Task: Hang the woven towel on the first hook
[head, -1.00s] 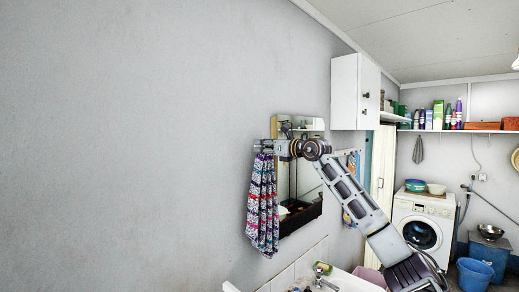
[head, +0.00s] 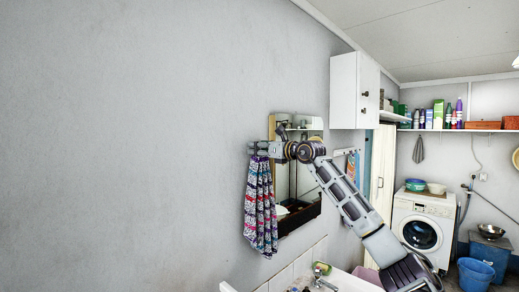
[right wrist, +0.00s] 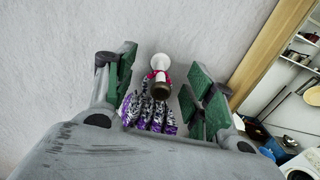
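The woven towel (head: 260,205), patterned in purple, white, red and dark tones, hangs down along the wall left of the mirror in the head view. My right gripper (head: 258,150) is at its top. In the right wrist view my right gripper (right wrist: 158,95) has its green-padded fingers well apart, one either side of a white hook (right wrist: 159,63) with a dark brown end. A red loop shows at both sides of the hook, and the bunched towel (right wrist: 150,114) is just below it. Whether the loop fully encircles the hook is hidden. My left gripper is not in view.
A mirror with a dark shelf (head: 298,214) is close right of the towel. A white wall cabinet (head: 355,90) is above right. A basin with a tap (head: 320,279) is below. A washing machine (head: 423,229) stands farther back. The wall at left is bare.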

